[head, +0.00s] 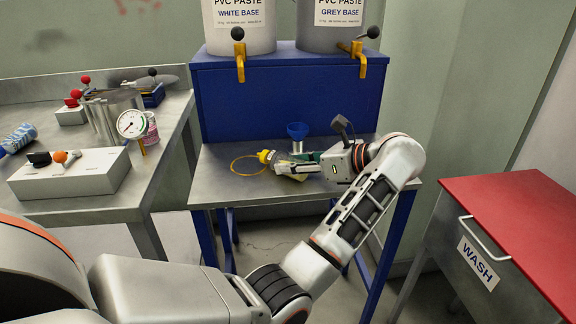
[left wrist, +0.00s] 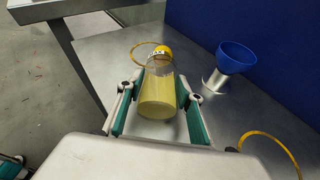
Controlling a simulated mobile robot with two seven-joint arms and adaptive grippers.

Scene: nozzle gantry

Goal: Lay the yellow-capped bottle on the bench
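The yellow-capped bottle (head: 283,162) is over the bench (head: 228,190), tilted well over, its cap pointing left in the head view. It has a clear body with yellow liquid. In the left wrist view the bottle (left wrist: 157,98) lies between both fingers, base towards the palm and cap away. My left gripper (head: 300,167) appears shut on its body; its teal-padded fingers (left wrist: 158,88) flank it closely. I cannot tell whether the bottle touches the bench. What seems to be part of my right gripper (left wrist: 12,166) shows at the lower left edge; its fingers are unclear.
An amber ring (head: 248,165) lies on the bench by the cap. A blue funnel (head: 297,130) on a metal stand is behind the bottle. A blue cabinet (head: 290,95) backs the bench. A side table (head: 95,205) and red-topped wash unit (head: 520,215) flank it.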

